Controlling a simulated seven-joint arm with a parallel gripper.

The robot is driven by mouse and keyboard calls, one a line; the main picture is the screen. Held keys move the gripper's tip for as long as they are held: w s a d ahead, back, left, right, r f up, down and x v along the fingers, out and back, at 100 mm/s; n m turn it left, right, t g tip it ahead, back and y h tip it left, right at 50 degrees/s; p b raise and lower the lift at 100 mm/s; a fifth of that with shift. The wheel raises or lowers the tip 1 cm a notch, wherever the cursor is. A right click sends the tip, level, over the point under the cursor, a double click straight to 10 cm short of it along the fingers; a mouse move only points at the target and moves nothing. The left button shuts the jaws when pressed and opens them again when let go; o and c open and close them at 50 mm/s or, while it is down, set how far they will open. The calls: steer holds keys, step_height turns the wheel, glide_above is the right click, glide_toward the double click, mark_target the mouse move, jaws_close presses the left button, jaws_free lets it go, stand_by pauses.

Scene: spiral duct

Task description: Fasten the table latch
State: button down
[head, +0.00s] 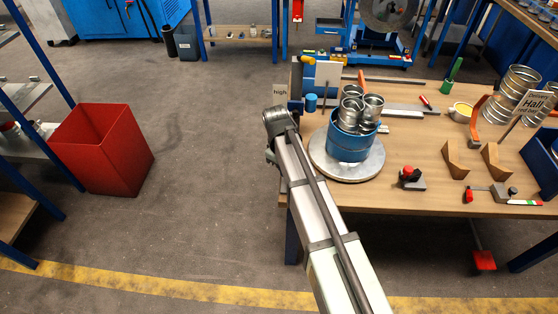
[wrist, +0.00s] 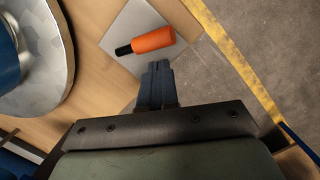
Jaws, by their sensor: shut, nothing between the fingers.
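An orange handle with a black end (wrist: 152,43) lies over a pale grey plate (wrist: 125,28) near the table edge in the wrist view; it may be the latch, but I cannot tell for certain. My gripper (wrist: 157,66) is shut and empty, with its dark fingertips just below the handle in the picture and apparently apart from it. In the head view my arm hides this spot, and my fingers do not show clearly. The round grey turntable (head: 347,172) carries a blue tub (head: 349,146); its rim also shows in the wrist view (wrist: 62,75).
Several metal duct pieces (head: 360,107) stand in the tub. A small black fixture with a red knob (head: 410,178) is right of the turntable. Wooden blocks (head: 455,160) stand farther right. A red bin (head: 102,150) is on the floor at left. Open floor lies between bin and table.

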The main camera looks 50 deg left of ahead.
steer(key=shift+d+f, duration=0.25)
steer(key=shift+d, duration=0.25)
steer(key=shift+d+n, duration=0.35)
steer(key=shift+n, duration=0.35)
steer(key=shift+d+n, duration=0.65)
steer(key=shift+n, duration=0.35)
steer(key=shift+w+d+n+t, duration=0.2)
steer(key=shift+d+n+t, duration=0.25)
steer(key=shift+n, duration=0.45)
steer(key=n, duration=0.1)
steer(key=d+n, duration=0.1)
steer(key=shift+w+d+n+y, duration=0.1)
steer(key=shift+w+n+y, duration=0.2)
steer(key=shift+n, duration=0.1)
steer(key=n, duration=0.1)
steer(key=w+d+n, duration=0.1)
steer(key=shift+n+t, duration=0.25)
steer(key=shift+n, duration=0.15)
steer(key=shift+w+d+y, duration=0.15)
steer(key=shift+w+y, duration=0.15)
steer(key=shift+d, duration=0.1)
